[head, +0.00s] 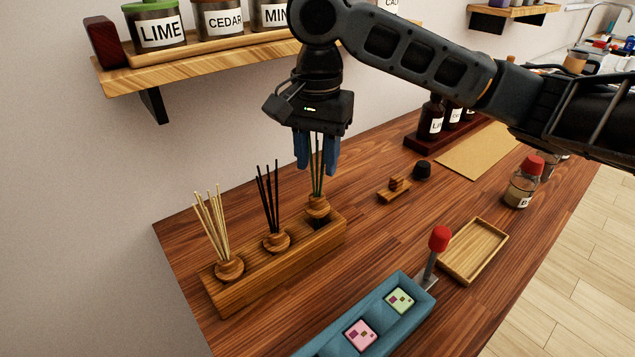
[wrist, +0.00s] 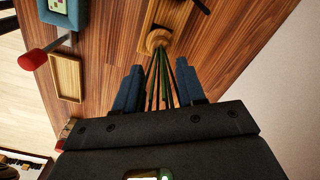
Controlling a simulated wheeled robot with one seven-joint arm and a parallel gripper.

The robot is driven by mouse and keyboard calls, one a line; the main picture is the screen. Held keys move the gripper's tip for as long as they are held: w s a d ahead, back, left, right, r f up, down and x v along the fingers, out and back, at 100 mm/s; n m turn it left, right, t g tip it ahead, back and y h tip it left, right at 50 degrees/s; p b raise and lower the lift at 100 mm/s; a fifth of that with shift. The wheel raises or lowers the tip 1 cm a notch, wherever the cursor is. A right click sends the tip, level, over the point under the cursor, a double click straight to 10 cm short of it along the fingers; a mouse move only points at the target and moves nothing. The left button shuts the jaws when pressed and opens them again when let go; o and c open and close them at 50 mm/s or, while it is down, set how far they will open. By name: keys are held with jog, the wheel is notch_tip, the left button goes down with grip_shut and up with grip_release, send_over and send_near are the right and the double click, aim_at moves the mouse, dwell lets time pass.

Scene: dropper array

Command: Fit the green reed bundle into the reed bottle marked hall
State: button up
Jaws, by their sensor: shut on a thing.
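The green reed bundle (head: 318,180) stands upright with a round wooden collar at its lower end. My gripper (head: 317,160) points down and its blue fingers are shut on the green reeds. The collar is just over a dark hole at the right end of the wooden reed rack (head: 272,270); I cannot tell whether it is fully clear. In the wrist view the green reeds (wrist: 160,75) run between the fingers (wrist: 158,90) to the collar. I cannot make out a bottle marked hall. Dark labelled bottles (head: 437,118) stand in a red-brown holder at the back; their labels are mostly unreadable.
Pale reeds (head: 212,225) and black reeds (head: 269,200) stand in the rack left of my gripper. A small wooden piece (head: 394,190), a dark cap (head: 422,169), a wooden tray (head: 473,250), a red-capped jar (head: 523,187) and a blue box (head: 375,315) with a red-knobbed lever lie rightward. A shelf (head: 190,62) overhangs upper left.

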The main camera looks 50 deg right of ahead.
jog(key=shift+r+p, duration=1.55)
jog(key=shift+r, duration=1.45)
